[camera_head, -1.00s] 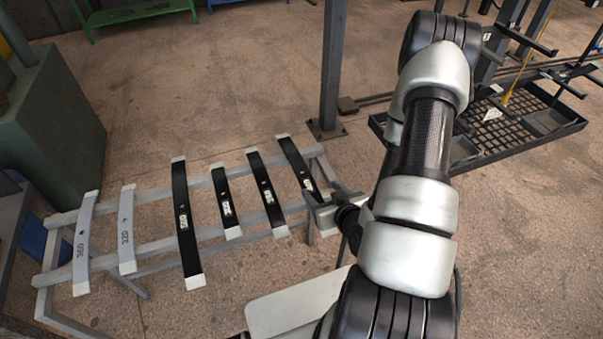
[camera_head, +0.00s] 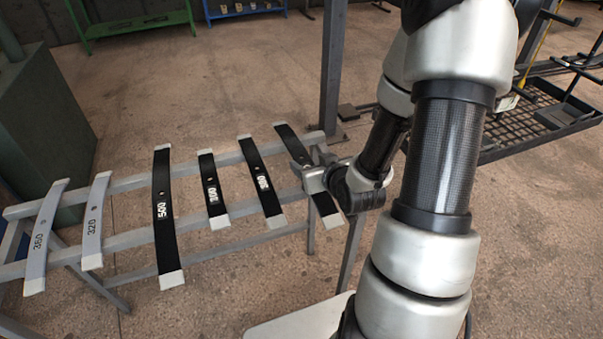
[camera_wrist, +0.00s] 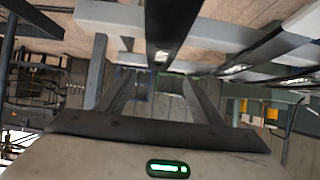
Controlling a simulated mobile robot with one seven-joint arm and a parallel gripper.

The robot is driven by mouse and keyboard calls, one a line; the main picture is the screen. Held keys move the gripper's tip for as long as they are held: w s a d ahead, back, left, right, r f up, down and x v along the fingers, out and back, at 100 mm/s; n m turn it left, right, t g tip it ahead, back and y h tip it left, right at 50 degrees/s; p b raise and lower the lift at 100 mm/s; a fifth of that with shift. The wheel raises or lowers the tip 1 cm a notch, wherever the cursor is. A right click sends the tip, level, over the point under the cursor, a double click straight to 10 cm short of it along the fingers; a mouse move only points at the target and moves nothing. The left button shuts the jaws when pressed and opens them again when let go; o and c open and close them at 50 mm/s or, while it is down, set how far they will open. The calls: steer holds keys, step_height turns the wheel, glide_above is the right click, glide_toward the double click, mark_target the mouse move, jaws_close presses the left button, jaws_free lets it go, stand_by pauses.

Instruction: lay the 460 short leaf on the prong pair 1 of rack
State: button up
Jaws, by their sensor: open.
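The rightmost black leaf (camera_head: 326,208) lies across the grey rails of the stand in the head view, its number hidden behind my gripper. I cannot read 460 on any leaf. My gripper (camera_head: 308,174) is at this leaf's middle, and the leaf still rests on the rails. In the wrist view my two fingers (camera_wrist: 155,82) are apart, and a dark leaf (camera_wrist: 170,25) runs between their lines; I cannot tell whether they touch it. The rack (camera_head: 575,62) with dark prongs stands at the upper right, partly cut off; no pair number is readable.
Several other leaves lie on the stand (camera_head: 122,183): black ones, including one marked 500 (camera_head: 163,200), and two pale ones (camera_head: 95,215) at the left. A steel post (camera_head: 333,70) rises behind the stand. A mesh tray (camera_head: 530,112) lies below the rack. A green cabinet (camera_head: 45,125) stands left.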

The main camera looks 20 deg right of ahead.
mark_target(302, 156)
steer(key=shift+w+f, duration=0.3)
steer(key=shift+w, duration=0.1)
steer(key=shift+w+f, duration=0.2)
steer(key=shift+w, duration=0.25)
steer(key=x, duration=0.2)
steer(key=b+x, duration=0.1)
steer(key=x, duration=0.2)
steer(key=shift+d+f, duration=0.15)
steer(key=shift+f, duration=0.3)
steer(key=shift+w, duration=0.3)
jaws_close()
steer(key=shift+w+r, duration=0.1)
